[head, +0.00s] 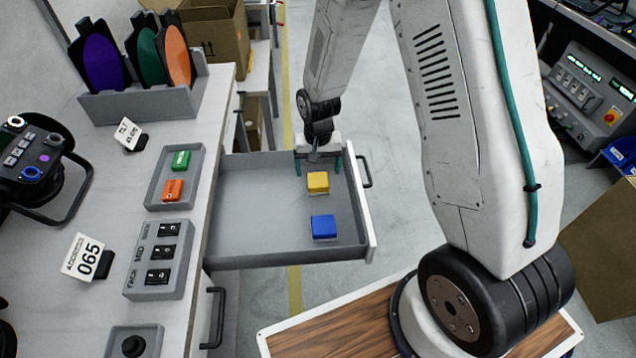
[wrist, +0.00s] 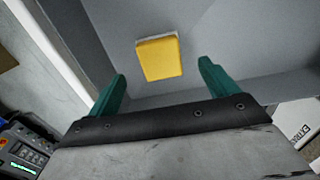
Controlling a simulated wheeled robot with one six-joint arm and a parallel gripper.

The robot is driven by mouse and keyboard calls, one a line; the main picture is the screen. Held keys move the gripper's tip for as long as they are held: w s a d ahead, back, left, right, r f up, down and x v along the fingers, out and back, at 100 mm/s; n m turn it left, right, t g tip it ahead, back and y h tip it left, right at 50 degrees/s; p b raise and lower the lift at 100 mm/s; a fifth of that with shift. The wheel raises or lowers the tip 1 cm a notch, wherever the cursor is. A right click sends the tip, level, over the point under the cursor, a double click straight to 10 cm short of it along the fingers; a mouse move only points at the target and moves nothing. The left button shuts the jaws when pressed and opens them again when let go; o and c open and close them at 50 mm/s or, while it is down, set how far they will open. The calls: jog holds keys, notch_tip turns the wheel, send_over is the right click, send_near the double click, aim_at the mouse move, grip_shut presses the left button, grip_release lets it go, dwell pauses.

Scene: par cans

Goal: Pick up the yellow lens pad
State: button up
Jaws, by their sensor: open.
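The yellow lens pad (head: 318,182) is a small block lying on the floor of the open grey drawer (head: 250,200), toward its front end. In the wrist view the yellow pad (wrist: 159,58) lies ahead of my gripper, between the lines of its two fingers but beyond their tips. My gripper (head: 319,163) hangs at the far side of the drawer, close to the pad and apart from it. Its teal fingers (wrist: 161,70) are spread with nothing between them.
A blue pad (head: 324,227) lies in the drawer nearer the camera than the yellow one. The drawer's walls and white front (head: 363,205) surround them. On the counter, a tray (head: 172,182) holds a green and an orange pad. The drawer's left part is bare.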

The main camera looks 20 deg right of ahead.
aim_at(318, 179)
jog(key=f, duration=0.5)
jog(key=shift+w+f, duration=0.2)
jog(key=shift+f, duration=0.05)
jog(key=c, duration=1.1)
